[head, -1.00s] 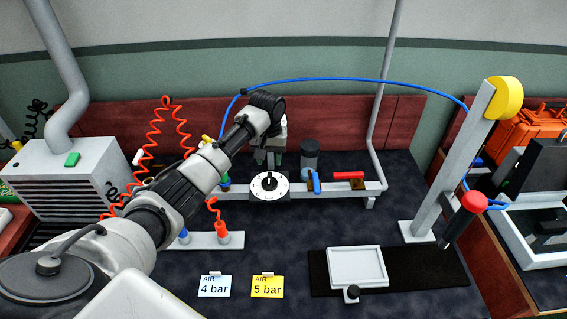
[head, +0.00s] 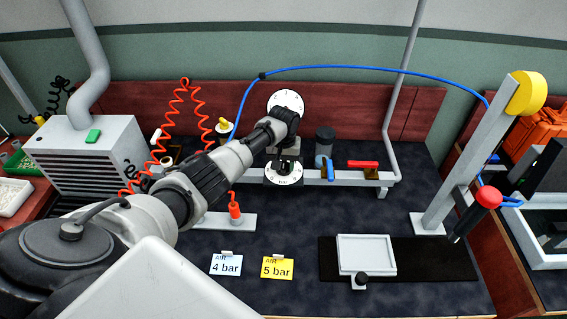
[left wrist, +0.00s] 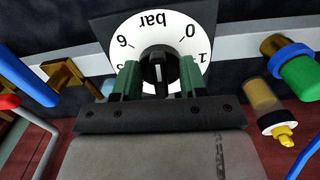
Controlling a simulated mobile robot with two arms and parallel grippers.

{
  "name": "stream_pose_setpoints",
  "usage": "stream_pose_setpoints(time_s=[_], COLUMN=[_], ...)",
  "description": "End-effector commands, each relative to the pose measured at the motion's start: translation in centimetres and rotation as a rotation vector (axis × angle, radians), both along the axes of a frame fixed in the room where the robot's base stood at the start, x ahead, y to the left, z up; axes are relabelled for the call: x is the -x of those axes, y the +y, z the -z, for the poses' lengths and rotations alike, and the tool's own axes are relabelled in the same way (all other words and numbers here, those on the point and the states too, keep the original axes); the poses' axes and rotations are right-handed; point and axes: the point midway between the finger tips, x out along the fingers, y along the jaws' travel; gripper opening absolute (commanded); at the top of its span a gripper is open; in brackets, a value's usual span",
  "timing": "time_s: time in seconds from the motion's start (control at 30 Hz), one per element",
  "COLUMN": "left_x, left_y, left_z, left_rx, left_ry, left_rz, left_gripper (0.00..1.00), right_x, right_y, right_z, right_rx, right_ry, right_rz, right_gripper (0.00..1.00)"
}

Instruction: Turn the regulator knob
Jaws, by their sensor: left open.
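The regulator has a white dial (head: 284,174) marked in bar, low on the grey rail. In the head view my left gripper (head: 286,163) is right over it and hides the knob. In the left wrist view the dial (left wrist: 137,30) shows upside down with the black knob (left wrist: 159,68) at its centre. The open green fingers of my left gripper (left wrist: 160,76) stand on either side of the knob. I cannot tell whether they touch it. A white pointer line on the knob points toward the gripper body. My right gripper is out of view.
A round white gauge (head: 286,99) stands behind the gripper. A blue-handled valve (head: 329,171) and a red-handled valve (head: 363,164) sit to the right on the rail. Tags reading 4 bar (head: 226,265) and 5 bar (head: 277,268) stand in front, beside a grey tray (head: 366,241).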

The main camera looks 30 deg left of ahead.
Motion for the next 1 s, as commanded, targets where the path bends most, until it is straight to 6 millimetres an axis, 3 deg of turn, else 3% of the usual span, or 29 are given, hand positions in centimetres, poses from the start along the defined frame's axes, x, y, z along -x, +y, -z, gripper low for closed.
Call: stream_pose_setpoints(time_s=[0.17,0.43,0.77,1.0], left_x=[0.0,0.0,0.0,0.0], left_y=[0.0,0.0,0.0,0.1], left_z=[0.0,0.0,-0.1,-0.2], left_rx=[0.0,0.0,0.0,0.0], left_ry=[0.0,0.0,0.001,0.0], left_rz=[0.001,0.001,0.03,0.154], left_gripper=[0.43,0.01,0.0,0.0], right_x=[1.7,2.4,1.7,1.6], right_y=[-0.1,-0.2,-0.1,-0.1], right_z=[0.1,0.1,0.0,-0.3], right_rx=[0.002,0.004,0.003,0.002], right_ry=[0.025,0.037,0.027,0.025], right_rz=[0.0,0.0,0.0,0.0], right_gripper=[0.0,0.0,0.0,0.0])
